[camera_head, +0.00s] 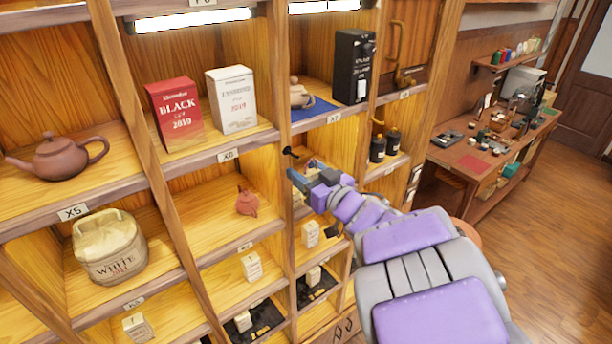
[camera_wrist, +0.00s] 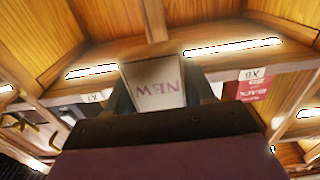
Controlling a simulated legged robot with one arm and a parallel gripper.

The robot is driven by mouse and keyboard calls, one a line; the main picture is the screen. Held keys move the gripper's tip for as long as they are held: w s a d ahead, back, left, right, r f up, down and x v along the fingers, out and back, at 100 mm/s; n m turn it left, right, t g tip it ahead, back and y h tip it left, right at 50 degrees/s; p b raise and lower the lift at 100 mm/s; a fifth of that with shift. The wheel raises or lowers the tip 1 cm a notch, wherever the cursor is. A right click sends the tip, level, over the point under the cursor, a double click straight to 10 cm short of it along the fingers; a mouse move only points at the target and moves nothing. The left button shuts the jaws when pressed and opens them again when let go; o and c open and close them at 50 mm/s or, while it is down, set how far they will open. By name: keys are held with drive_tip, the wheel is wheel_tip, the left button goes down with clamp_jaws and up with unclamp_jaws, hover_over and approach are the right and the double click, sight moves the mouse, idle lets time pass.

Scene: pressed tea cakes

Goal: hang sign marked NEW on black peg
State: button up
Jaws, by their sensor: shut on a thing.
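The white sign marked NEW (camera_wrist: 158,88) shows in the wrist view, its lettering upside down. It sits between the two fingers of my gripper (camera_wrist: 163,95), which is shut on it. In the head view my gripper (camera_head: 300,177) is in front of the shelf, close to an upright post; the sign cannot be made out there. A black peg (camera_head: 290,153) sticks out from the post, a little above my gripper and apart from it. I cannot see the peg in the wrist view.
A red box (camera_head: 176,112), a white box (camera_head: 233,98) and a black box (camera_head: 352,65) stand on the upper shelves. Black bottles (camera_head: 378,150) stand right of my gripper. Open floor lies at the right.

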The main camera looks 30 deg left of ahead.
sight(287, 162)
drive_tip(key=shift+w+a, duration=0.1)
drive_tip(key=shift+w, duration=0.05)
drive_tip(key=shift+f+b+x, duration=0.1)
drive_tip(key=shift+b+x, duration=0.15)
drive_tip(key=shift+x, duration=0.7)
drive_tip(key=shift+f+b+x, duration=0.15)
drive_tip(key=shift+b+x, duration=0.05)
drive_tip(key=shift+x, duration=1.55)
drive_tip(key=shift+w+a+f, duration=0.15)
drive_tip(key=shift+w+a, duration=0.05)
drive_tip(key=shift+a, duration=0.3)
drive_tip(key=shift+w+a+f, duration=0.2)
drive_tip(key=shift+a, duration=0.35)
drive_tip(key=shift+d, duration=0.1)
drive_tip(key=o, duration=1.1)
drive_tip(key=shift+o, duration=0.4)
